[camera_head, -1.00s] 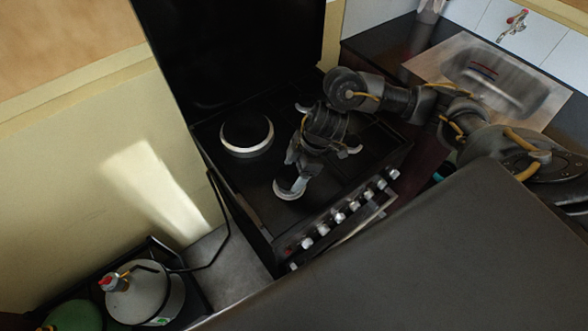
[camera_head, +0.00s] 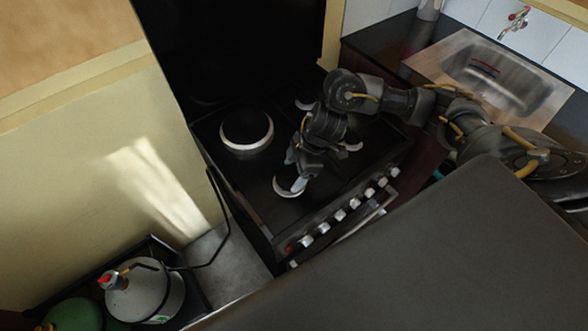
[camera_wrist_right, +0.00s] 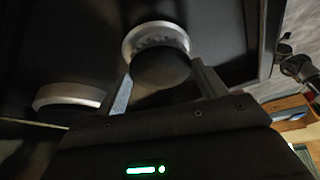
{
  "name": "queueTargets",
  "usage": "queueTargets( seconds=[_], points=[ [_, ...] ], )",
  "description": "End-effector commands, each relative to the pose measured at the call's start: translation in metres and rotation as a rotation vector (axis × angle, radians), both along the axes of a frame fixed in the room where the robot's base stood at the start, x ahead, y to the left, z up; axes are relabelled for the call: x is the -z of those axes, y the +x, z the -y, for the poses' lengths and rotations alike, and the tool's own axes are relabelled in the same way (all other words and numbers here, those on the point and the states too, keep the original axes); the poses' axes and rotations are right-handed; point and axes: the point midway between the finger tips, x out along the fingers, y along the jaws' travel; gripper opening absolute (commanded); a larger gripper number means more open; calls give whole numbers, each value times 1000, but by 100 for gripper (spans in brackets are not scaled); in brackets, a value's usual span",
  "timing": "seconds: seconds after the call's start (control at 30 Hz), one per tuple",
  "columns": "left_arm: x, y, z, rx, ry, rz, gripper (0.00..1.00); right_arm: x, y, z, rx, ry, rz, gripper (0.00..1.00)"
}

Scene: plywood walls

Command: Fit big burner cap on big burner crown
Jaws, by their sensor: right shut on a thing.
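My right gripper (camera_head: 292,180) reaches down over the front-left burner of the black stove (camera_head: 318,208). In the right wrist view its fingers (camera_wrist_right: 165,90) are closed on the sides of a dark round burner cap (camera_wrist_right: 160,68). The cap partly covers a silver burner crown (camera_wrist_right: 157,34) below; whether it is seated or tilted cannot be told. That crown's pale rim (camera_head: 284,192) shows as a crescent in the head view. A wider silver ring with a dark centre (camera_head: 233,149) is at the rear-left burner. My left gripper is not in view.
Pale burner rims (camera_head: 353,147) show on the stove's right side, partly behind my right arm. Knobs (camera_head: 340,216) line the front edge. A steel sink (camera_head: 490,80) is at the right; gas bottles (camera_head: 150,295) stand at the lower left.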

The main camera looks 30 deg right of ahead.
Motion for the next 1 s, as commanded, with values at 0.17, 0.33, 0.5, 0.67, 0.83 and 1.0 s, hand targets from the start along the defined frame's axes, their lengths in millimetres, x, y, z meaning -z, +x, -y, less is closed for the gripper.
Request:
queueTargets(
  seconds=[0.17,0.33,0.5,0.67,0.83,1.0],
  points=[
    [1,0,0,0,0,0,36,3,0,0,1,0,0,46],
    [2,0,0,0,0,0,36,6,0,0,1,0,0,46],
    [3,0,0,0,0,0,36,8,0,0,0,0,0,46],
    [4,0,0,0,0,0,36,11,0,0,0,0,-1,46],
    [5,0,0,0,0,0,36,12,0,0,0,0,0,79],
    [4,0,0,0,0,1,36,12,0,0,0,0,0,96]
  ],
)
